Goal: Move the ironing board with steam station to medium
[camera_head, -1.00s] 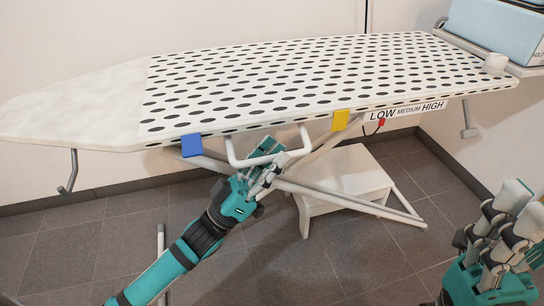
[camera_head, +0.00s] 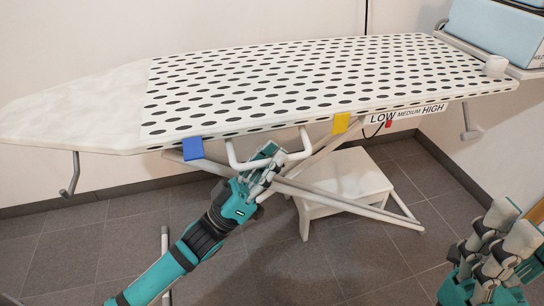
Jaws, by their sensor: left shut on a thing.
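The ironing board (camera_head: 75,110) spans the view, white with a black-dotted cover. Its front edge carries a LOW–MEDIUM–HIGH label (camera_head: 409,112). A small red pointer (camera_head: 389,123) sits under the label, at LOW's right end and short of MEDIUM. A white handle bar (camera_head: 232,152) hangs below the front edge between a blue tab (camera_head: 193,147) and a yellow tab (camera_head: 341,123). My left gripper (camera_head: 268,160) is shut on the handle bar; its fingers partly hide the bar. My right gripper (camera_head: 505,228) is empty at the lower right; its jaw opening is unclear.
The steam station (camera_head: 490,32) stands on a rack at the board's right end. Crossed legs (camera_head: 345,200) and a white step stool (camera_head: 345,180) are under the board. A wall is close behind. The tiled floor in front is mostly clear.

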